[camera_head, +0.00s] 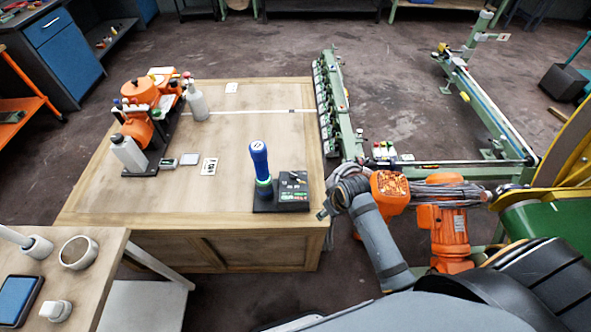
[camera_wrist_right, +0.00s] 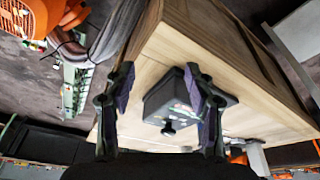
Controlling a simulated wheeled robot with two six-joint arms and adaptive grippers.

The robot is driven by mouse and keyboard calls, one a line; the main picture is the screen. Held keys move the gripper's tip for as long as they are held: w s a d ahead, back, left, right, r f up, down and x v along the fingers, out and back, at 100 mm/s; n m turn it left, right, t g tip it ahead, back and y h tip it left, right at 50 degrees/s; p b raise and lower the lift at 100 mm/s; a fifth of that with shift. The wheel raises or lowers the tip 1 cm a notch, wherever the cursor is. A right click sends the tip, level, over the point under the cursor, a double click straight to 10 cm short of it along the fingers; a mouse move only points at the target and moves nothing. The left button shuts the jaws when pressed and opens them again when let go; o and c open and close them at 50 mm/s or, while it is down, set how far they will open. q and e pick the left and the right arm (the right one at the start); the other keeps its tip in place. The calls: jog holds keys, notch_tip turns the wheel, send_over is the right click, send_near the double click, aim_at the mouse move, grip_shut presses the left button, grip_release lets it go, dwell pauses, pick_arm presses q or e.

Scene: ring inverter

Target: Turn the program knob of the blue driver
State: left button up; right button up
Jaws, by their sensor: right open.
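The blue driver (camera_head: 260,165) stands upright at the left of a dark base box (camera_head: 291,193) near the table's front right corner. The box also shows in the right wrist view (camera_wrist_right: 166,97), where a small dark knob (camera_wrist_right: 168,128) sticks out from it. I cannot make out the knob's setting. My right gripper (camera_head: 325,212) is just right of the box, by the table edge, apart from it. In the wrist view my right gripper (camera_wrist_right: 160,72) has its fingers spread with nothing between them, the box beyond. My left gripper is not in view.
A wooden table (camera_head: 130,197) carries an orange machine (camera_head: 140,92), white bottles (camera_head: 129,153) and small cards at the left. A green rail (camera_head: 343,125) with several units runs along its right edge.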

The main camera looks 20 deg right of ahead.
aim_at(294, 174)
jog(key=w+a+r+n+y, duration=0.2)
jog(key=w+a+r+n, duration=0.2)
jog(key=w+r, duration=0.85)
jog(key=x, duration=1.1)
jog(key=shift+w+d+f+p, duration=0.15)
jog(key=shift+w+f+p, duration=0.05)
jog(key=shift+p, duration=0.1)
grip_shut()
